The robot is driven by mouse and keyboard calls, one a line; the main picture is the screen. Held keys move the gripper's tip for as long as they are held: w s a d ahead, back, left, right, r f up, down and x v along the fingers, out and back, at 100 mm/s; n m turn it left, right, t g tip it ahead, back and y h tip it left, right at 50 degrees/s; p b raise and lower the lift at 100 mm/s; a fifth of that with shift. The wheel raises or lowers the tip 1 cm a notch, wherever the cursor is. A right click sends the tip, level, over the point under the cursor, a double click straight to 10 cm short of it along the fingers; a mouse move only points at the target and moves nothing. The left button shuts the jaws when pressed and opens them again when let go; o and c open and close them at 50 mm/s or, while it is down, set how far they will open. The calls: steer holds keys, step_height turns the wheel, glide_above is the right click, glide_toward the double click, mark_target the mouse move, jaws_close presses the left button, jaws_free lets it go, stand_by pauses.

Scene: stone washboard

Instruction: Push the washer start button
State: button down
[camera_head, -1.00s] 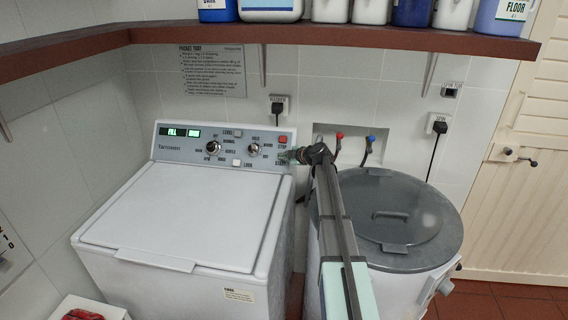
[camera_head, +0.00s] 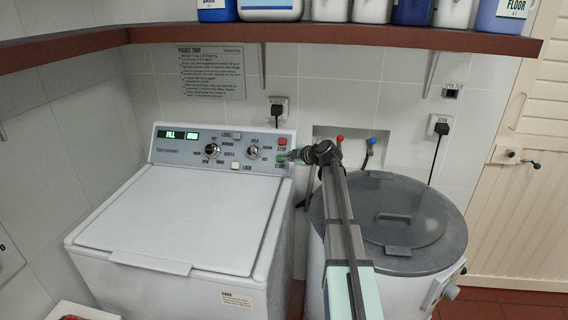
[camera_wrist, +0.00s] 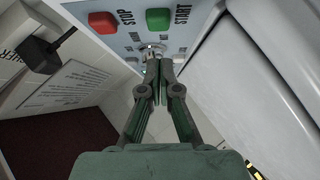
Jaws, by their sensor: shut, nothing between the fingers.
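The white washer (camera_head: 175,215) stands at the left with its lid shut and a sloped control panel (camera_head: 190,151) at the back. The green START button (camera_head: 280,158) is at the panel's right end, below the red STOP button (camera_head: 283,141). In the wrist view, the START button (camera_wrist: 158,19) and STOP button (camera_wrist: 102,22) are at the top. My gripper (camera_wrist: 157,62) is shut and empty, its tips close to the panel and just below the START button in the picture. In the head view, my gripper (camera_head: 290,157) is just right of START; I cannot tell whether it touches the panel.
A grey-lidded round tub (camera_head: 400,215) stands right of the washer, under my arm. A brown shelf (camera_head: 340,37) with several bottles runs above. Red and blue taps (camera_head: 340,138) and plugs are on the wall behind.

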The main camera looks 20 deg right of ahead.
steer(key=b+v, duration=0.1)
steer(key=v, duration=0.5)
steer(key=shift+s+r, duration=0.2)
steer(key=shift+s, duration=0.1)
steer(key=shift+d, duration=0.1)
